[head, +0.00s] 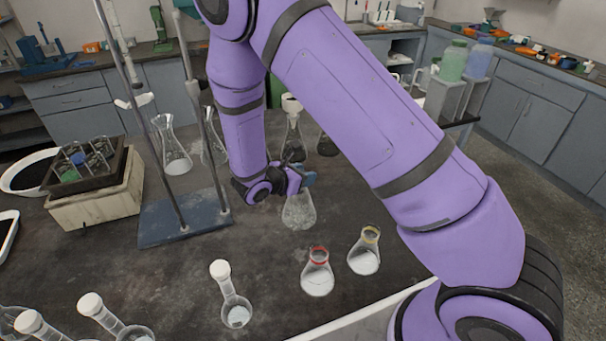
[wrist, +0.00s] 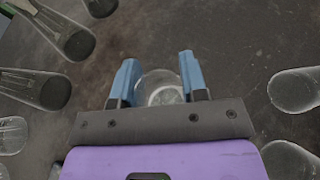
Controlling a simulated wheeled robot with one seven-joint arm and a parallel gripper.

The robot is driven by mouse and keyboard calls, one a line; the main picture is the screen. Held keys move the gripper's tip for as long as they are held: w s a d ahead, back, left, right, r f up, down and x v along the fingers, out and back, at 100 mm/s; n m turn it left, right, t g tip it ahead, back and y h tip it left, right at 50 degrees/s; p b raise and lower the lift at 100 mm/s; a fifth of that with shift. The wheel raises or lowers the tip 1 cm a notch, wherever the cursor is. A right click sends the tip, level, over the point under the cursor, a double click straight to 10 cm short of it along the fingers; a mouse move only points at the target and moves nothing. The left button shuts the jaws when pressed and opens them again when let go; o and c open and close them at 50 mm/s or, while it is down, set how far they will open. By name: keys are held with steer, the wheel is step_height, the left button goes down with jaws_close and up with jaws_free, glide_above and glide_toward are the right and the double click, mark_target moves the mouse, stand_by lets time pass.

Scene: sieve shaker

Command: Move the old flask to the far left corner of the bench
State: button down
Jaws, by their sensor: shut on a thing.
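My gripper (head: 303,181) is shut on a clear, dull-looking conical flask (head: 298,213), which I take to be the old flask. The flask hangs upright below the blue fingers, over the middle of the dark bench (head: 180,285). I cannot tell whether its base touches the bench. In the wrist view the round flask (wrist: 160,90) shows between the two blue fingertips of my gripper (wrist: 159,75). The fingers and the wrist hide its neck.
A stand with a blue base (head: 160,222) and a beige sieve shaker (head: 98,205) are on the left. Red-ringed (head: 317,277) and yellow-ringed (head: 364,255) flasks stand in front right. A stoppered flask (head: 235,308) is in front. Several flasks stand behind, including one at back left (head: 173,150).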

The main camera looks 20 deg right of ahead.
steer(key=c, duration=0.7)
jaws_free()
steer(key=shift+o, duration=0.2)
